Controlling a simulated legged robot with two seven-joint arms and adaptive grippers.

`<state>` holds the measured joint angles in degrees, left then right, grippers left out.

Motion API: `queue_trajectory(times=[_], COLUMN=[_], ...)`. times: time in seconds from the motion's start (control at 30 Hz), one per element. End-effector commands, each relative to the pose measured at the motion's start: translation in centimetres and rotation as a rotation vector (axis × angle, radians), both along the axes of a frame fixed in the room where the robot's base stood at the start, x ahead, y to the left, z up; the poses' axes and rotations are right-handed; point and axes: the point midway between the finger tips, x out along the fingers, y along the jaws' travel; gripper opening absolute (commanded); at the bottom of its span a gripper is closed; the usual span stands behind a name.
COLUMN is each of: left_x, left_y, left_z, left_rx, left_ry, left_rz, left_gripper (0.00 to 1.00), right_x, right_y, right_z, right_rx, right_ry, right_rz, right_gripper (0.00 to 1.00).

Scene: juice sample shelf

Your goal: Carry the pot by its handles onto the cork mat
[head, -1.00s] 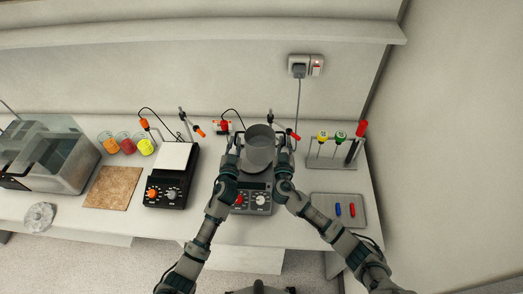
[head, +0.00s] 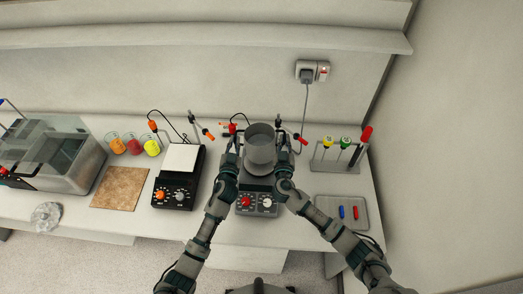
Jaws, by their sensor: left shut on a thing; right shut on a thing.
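The grey pot (head: 261,150) is upright at the black hotplate with red and white knobs (head: 257,203). Whether it touches the plate or hangs just above it I cannot tell. My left gripper (head: 238,146) is shut at the pot's left side, on its handle. My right gripper (head: 286,146) is shut at its right side, on the other handle. The handles themselves are mostly hidden by the grippers. The brown cork mat (head: 119,188) lies bare on the bench, well to the left of the pot.
A second hotplate (head: 179,178) with a white top stands between the pot and the mat. Several coloured flasks (head: 133,146) stand behind the mat. A glass-walled bath (head: 55,152) is at far left. At right are a rack (head: 338,158) and a grey tray (head: 341,211).

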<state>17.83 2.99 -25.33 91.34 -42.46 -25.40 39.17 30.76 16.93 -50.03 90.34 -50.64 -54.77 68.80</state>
Motion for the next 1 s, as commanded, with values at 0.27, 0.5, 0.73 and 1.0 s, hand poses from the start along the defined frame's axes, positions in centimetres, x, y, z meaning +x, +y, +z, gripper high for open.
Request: queue_trajectory(times=[0.27,0.5,0.73,1.0], left_x=[0.0,0.0,0.1,0.2], left_y=[-0.8,-1.4,-1.7,-1.9], left_z=[2.2,2.1,2.2,0.2], left_rx=[0.007,0.008,0.007,0.008], left_ry=[-0.004,-0.005,-0.007,-0.005], left_rz=[-0.004,-0.007,-0.01,-0.013], left_gripper=[0.0,0.0,0.0,0.0], right_x=[0.2,0.3,0.5,0.6], right_y=[-1.0,-1.7,-2.0,-2.2], right_z=[2.2,1.9,1.8,-0.4], right_rx=[0.003,0.007,0.006,0.006], right_ry=[-0.005,-0.004,-0.003,0.003], right_rz=[-0.008,-0.011,-0.016,-0.019], right_gripper=[0.0,0.0,0.0,0.0])
